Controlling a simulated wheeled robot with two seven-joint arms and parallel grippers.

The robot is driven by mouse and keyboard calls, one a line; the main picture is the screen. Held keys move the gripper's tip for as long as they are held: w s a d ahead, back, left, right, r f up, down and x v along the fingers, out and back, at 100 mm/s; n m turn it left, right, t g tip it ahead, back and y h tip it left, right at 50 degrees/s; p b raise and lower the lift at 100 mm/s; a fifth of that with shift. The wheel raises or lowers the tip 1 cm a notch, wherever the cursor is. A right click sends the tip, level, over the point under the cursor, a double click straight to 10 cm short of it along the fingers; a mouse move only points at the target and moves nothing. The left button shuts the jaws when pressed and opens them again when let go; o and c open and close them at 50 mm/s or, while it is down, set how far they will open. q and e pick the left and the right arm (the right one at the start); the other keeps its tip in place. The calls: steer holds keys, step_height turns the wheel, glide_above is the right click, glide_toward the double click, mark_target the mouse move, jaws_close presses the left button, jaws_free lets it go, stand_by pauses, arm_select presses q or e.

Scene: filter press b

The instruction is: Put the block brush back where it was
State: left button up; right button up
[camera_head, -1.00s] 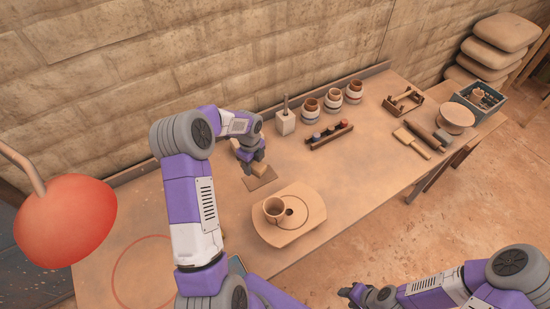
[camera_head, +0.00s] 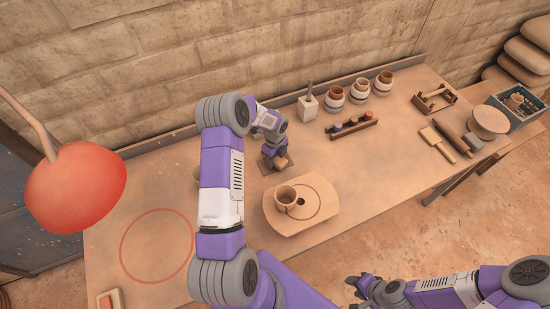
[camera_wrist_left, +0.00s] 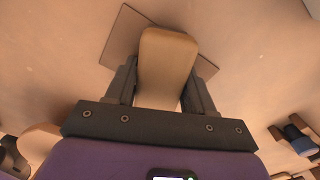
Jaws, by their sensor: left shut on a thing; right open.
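The block brush (camera_head: 282,162) is a small tan wooden block in my left gripper (camera_head: 276,158), at the back middle of the table in the head view. In the left wrist view the block brush (camera_wrist_left: 167,62) sits between both fingers (camera_wrist_left: 160,90) of the shut gripper. A flat brown square mat (camera_wrist_left: 121,40) lies beneath it and shows on both sides of the block. I cannot tell whether the block touches the mat. The brush's underside is hidden. My right gripper (camera_head: 365,286) is open and empty, off the table's front side.
A dark rack of small bottles (camera_head: 352,126) and several jars (camera_head: 358,92) are to the right. A red circle (camera_head: 122,250) marks clear table at left; a red lamp (camera_head: 75,190) hangs there.

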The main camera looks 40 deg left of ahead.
arm_select(q)
steer(key=o, duration=0.7)
steer(key=shift+f, duration=0.1)
steer(key=shift+c, duration=0.2)
steer(key=o, duration=0.4)
steer(key=shift+o, duration=0.2)
steer(key=shift+r, duration=0.6)
step_height(320, 180, up, 11)
steer(key=p, duration=0.1)
steer(key=shift+r, duration=0.1)
